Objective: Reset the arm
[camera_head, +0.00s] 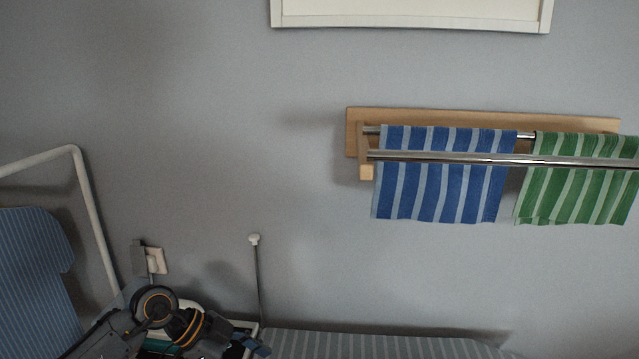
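My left arm comes in at the lower left corner, dark grey with orange rings at its joints. Its far end, where the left gripper (252,346) seems to be, is at the bottom edge, small, dark and partly cut off. I cannot tell whether its fingers are open or shut, or whether they hold anything. My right arm and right gripper are not in view.
A wall rack (352,135) with metal bars holds a blue striped towel (440,185) and a green striped towel (570,190). A white tubular frame (92,210) and blue striped cushion (30,265) are at left. A thin rod (258,285) rises near the arm.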

